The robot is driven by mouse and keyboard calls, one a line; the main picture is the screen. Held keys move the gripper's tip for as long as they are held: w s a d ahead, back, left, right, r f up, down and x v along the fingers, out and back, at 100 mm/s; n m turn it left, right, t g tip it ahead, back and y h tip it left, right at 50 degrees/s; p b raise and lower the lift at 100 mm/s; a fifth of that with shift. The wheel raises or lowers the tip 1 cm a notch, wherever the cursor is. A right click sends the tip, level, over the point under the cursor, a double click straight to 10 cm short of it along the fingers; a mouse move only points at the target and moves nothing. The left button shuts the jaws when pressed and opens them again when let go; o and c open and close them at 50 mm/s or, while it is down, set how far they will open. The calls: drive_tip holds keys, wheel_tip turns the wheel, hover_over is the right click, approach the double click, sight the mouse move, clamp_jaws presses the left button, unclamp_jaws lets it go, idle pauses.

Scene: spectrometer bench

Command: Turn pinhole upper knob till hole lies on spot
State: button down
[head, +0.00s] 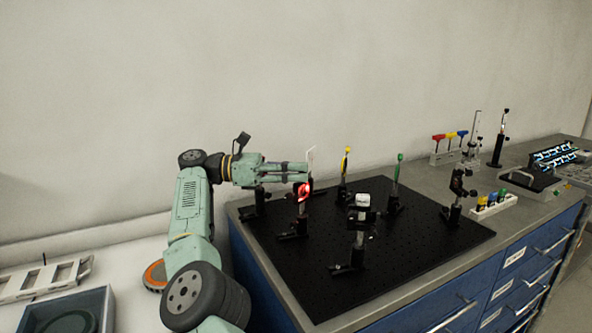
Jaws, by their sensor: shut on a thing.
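My gripper (299,170) reaches in from the left, level, over the left part of the black breadboard. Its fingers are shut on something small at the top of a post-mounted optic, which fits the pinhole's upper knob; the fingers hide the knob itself. Just below the fingertips is a mount with a red and white face (303,191), on a black post. A thin white card or frame (311,157) stands upright just beyond the fingertips. The hole and the light spot are too small to make out.
The black breadboard (390,262) also carries a yellow optic (346,161), a green-topped post (398,172), a white-topped mount (361,201) in front and a black mount (457,183) at right. Hex keys (450,136) stand behind. The breadboard's front is mostly clear.

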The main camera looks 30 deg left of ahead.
drive_tip(key=shift+r, duration=0.1)
drive_tip(key=c, duration=1.6)
unclamp_jaws()
drive_tip(key=shift+a+n+t+y, duration=0.2)
drive_tip(key=shift+n+t+y, duration=0.1)
drive_tip(key=shift+t+y, duration=0.15)
